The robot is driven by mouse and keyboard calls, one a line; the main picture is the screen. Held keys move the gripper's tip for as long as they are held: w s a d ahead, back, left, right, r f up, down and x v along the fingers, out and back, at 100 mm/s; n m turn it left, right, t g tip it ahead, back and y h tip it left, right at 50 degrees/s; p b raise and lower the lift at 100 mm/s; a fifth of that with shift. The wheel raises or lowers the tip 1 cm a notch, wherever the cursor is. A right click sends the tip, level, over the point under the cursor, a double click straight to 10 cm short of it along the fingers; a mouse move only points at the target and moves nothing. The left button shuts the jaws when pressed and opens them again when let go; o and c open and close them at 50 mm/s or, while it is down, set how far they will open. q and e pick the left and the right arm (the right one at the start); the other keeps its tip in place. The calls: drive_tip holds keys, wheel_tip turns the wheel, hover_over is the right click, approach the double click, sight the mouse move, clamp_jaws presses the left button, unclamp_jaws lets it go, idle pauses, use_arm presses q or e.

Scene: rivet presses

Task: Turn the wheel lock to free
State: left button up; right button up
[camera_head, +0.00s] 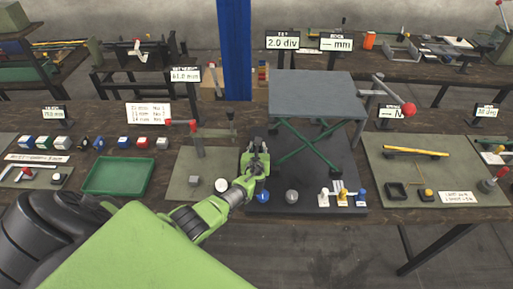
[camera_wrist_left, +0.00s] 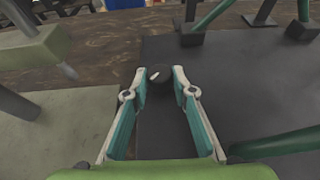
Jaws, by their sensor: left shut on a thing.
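A lift table with a grey top (camera_head: 315,92) and green crossed legs (camera_head: 305,145) stands on a dark base plate (camera_head: 330,185). My left gripper (camera_head: 256,152) is at the left edge of this plate, beside the legs. In the left wrist view its fingers (camera_wrist_left: 158,85) are shut on a small dark knob (camera_wrist_left: 159,75) with a short white mark beside it. The knob may be the wheel lock, but I cannot tell for sure, and its setting is not readable. In the head view my gripper hides the knob. My right gripper is not in view.
A crank with a red knob (camera_head: 408,110) sticks out right of the lift. A blue knob (camera_head: 263,196), a grey ball (camera_head: 292,196) and several coloured pegs line the plate's front.

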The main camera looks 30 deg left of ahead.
use_arm(q)
drive_tip(key=shift+w+r+n+g+y+b, duration=0.3)
drive_tip(key=shift+n+g+y+b, duration=0.1)
drive_tip(key=shift+n+y, duration=0.35)
drive_tip(key=o, duration=0.8)
drive_tip(key=shift+o, duration=0.2)
drive_tip(key=shift+s+f, duration=0.15)
drive_tip(key=shift+d, duration=0.1)
drive_tip(key=shift+s+d, duration=0.1)
drive_tip(key=shift+s+d, duration=0.35)
drive_tip(key=shift+s, duration=0.05)
drive_tip(key=v, duration=1)
drive_tip(key=shift+s+d+r, duration=0.15)
drive_tip(key=shift+d+r, duration=0.05)
drive_tip(key=shift+r, duration=0.3)
